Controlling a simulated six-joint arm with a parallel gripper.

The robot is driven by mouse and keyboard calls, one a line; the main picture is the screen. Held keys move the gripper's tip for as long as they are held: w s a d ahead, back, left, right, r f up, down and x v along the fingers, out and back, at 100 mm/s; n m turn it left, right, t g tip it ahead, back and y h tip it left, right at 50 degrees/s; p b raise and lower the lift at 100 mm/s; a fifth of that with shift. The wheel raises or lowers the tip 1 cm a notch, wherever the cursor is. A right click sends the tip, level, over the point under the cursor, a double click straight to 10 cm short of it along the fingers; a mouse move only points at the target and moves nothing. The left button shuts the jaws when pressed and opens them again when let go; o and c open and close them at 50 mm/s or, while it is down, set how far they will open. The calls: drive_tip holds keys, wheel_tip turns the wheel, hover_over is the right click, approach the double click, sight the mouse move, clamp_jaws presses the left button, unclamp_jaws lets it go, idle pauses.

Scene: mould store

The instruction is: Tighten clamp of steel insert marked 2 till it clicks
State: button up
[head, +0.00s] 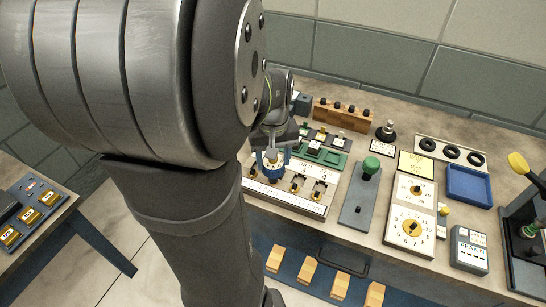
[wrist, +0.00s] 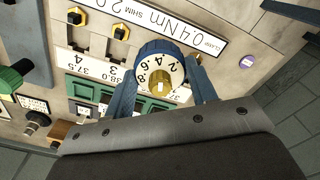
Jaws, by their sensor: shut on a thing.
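My gripper (head: 270,158) is shut on a blue knurled knob, and its blue fingers sit on either side of it in the wrist view (wrist: 162,72). The knob (wrist: 147,47) has a white numbered dial face with a brass centre. It is over the left part of the pale clamp plate (head: 310,206), which also shows in the wrist view (wrist: 90,62). Two clamps with dark heads and brass parts are uncovered there, beside labels 4 (wrist: 75,16) and 3 (wrist: 121,32). The insert and clamp marked 2 are not visible; the knob and gripper cover that area.
Behind the plate is a green block (head: 322,154). To its right stand a grey plate with a green knob (head: 371,165), a dial board (head: 410,215) and a blue tray (head: 469,186). A wooden rack (head: 342,115) stands at the back. A handle (head: 342,262) shows below the bench front.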

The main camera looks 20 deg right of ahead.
drive_tip(key=shift+m, duration=0.8)
drive_tip(key=shift+m, duration=0.8)
drive_tip(key=shift+m, duration=0.8)
drive_tip(key=shift+m, duration=0.4)
drive_tip(key=shift+n, duration=0.6)
drive_tip(key=shift+r, duration=0.1)
